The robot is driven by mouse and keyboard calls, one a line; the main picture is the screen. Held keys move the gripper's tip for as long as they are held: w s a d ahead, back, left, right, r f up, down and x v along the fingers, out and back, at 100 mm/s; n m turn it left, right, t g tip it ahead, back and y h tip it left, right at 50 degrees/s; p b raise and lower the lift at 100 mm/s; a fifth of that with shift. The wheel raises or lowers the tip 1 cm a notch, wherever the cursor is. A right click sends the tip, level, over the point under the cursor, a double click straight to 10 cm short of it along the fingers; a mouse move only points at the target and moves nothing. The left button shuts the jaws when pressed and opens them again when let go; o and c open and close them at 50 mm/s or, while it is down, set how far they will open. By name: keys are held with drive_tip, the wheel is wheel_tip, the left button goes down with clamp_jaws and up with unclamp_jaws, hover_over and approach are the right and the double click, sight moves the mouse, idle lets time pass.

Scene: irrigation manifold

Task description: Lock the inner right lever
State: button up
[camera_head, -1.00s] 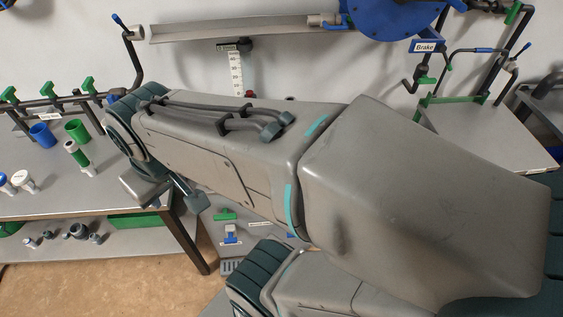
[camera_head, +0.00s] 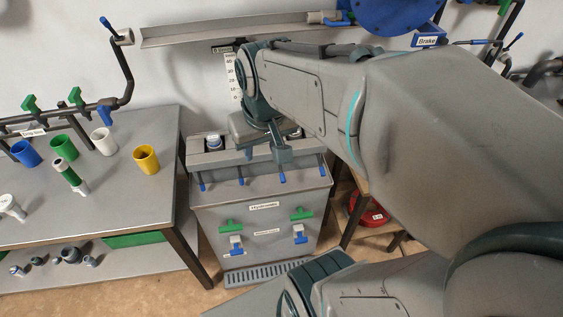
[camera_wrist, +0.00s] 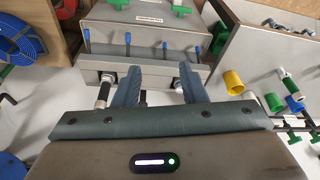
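A grey cabinet (camera_head: 207,217) stands in the middle of the head view, with a row of several small blue-handled levers along its upper front edge. The inner right lever (camera_head: 282,178) hangs over the front edge like its neighbours. The row appears reversed in the wrist view, where I take the same lever (camera_wrist: 128,43) to be second from the left. My gripper (camera_head: 280,153) is over the cabinet top, just behind the inner right lever. In the wrist view my gripper (camera_wrist: 160,82) is open and empty, its fingers apart from the levers. The lever's lock state is unclear.
Green and blue valves (camera_head: 298,234) sit on the cabinet front. A bench (camera_head: 120,195) with cups, including a yellow cup (camera_head: 146,159), stands to the left. A red hose reel (camera_head: 368,209) is at right. A long trough (camera_head: 225,30) is on the wall above.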

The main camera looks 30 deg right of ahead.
drive_tip(key=w+d+f+m+g+b, duration=0.1)
drive_tip(key=w+d+f+b, duration=0.4)
drive_tip(key=w+f, duration=0.3)
drive_tip(key=m+g+b, duration=0.2)
drive_tip(key=b, duration=0.3)
hover_over(282, 173)
wheel_tip(282, 173, down, 10)
wheel_tip(282, 173, down, 14)
drive_tip(key=shift+s, duration=0.1)
clamp_jaws()
